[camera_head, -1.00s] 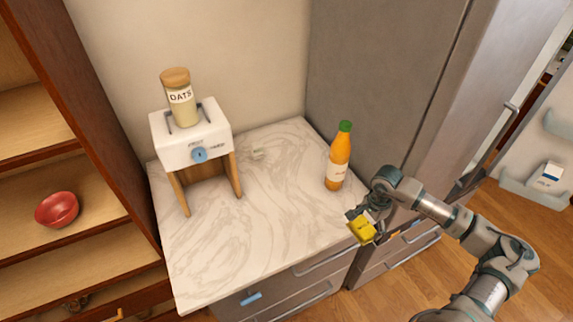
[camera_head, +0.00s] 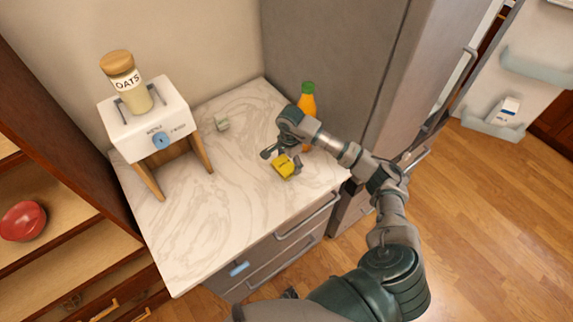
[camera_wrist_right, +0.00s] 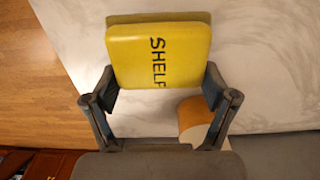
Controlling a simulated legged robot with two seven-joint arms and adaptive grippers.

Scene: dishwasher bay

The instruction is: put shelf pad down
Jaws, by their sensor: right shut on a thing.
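The yellow shelf pad (camera_head: 284,168) is in my right gripper (camera_head: 282,157), over the right part of the marble counter (camera_head: 215,185). In the right wrist view the pad (camera_wrist_right: 150,50) shows dark letters reading "SHELF", and the two fingers of the gripper (camera_wrist_right: 160,88) hold its sides. A shadow-like edge shows behind the pad; I cannot tell whether the pad touches the counter. My left gripper is not in view.
An orange bottle (camera_head: 308,100) stands just behind my right gripper, partly hidden by the arm. A white dispenser (camera_head: 150,125) with an oats jar (camera_head: 125,80) stands at left. The counter's front left is clear.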

